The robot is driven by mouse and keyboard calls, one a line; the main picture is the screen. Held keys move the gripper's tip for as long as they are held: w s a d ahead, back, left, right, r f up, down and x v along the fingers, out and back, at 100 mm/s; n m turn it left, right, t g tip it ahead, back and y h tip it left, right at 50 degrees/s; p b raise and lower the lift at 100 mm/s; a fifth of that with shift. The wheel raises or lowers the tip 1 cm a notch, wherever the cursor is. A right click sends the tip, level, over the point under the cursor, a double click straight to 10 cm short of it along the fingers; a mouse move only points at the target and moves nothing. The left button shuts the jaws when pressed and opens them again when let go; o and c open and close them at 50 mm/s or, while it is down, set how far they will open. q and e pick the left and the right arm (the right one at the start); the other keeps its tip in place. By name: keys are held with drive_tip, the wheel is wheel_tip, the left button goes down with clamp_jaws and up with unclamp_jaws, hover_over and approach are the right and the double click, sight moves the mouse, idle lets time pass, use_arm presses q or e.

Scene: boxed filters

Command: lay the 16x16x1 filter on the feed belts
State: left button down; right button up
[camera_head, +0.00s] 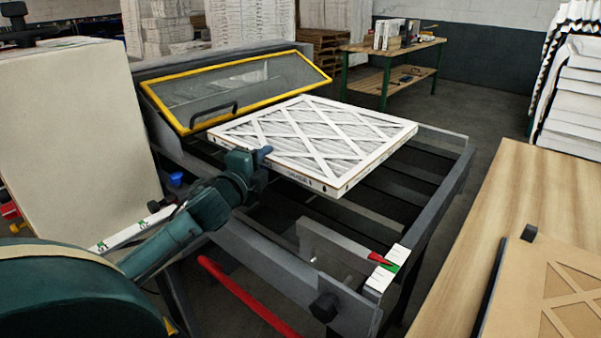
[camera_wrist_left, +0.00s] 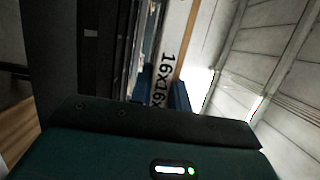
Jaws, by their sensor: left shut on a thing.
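The white pleated filter (camera_head: 312,140) with a diagonal lattice face lies roughly flat over the feed belts (camera_head: 375,222) of the machine in the head view. Whether it rests on the belts or hovers just above them I cannot tell. My left gripper (camera_head: 262,155) is shut on the filter's near left edge. In the left wrist view, the filter's edge (camera_wrist_left: 178,45), printed "16x16x", is between the blue fingers of the left gripper (camera_wrist_left: 163,92). The right gripper is in neither view.
A yellow-framed clear guard (camera_head: 240,90) stands tilted behind the filter. A grey side rail (camera_head: 285,262) and a red bar (camera_head: 245,298) run along the near side. A wooden table (camera_head: 505,215) with a brown lattice-faced panel (camera_head: 560,290) is at right. A large beige box (camera_head: 75,130) stands at left.

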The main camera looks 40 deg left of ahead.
use_arm(q)
drive_tip(key=shift+s+f+b, duration=0.1)
drive_tip(key=shift+f+b, duration=0.25)
drive_tip(key=shift+f, duration=3.75)
drive_tip(key=shift+f, duration=0.35)
drive_tip(key=c, duration=1.3)
unclamp_jaws()
drive_tip(key=shift+s+r, duration=0.1)
drive_tip(key=shift+r, duration=0.35)
drive_tip(key=shift+s+d+f+b, duration=0.15)
drive_tip(key=shift+s+d, duration=0.25)
drive_tip(key=shift+s, duration=1.55)
drive_tip(key=shift+s+d+r+b, duration=0.15)
drive_tip(key=shift+s+d, duration=0.25)
drive_tip(key=shift+s, duration=1.55)
drive_tip(key=shift+s+d+f+b, duration=0.1)
drive_tip(key=shift+s+d+b, duration=0.25)
drive_tip(key=shift+s, duration=1.6)
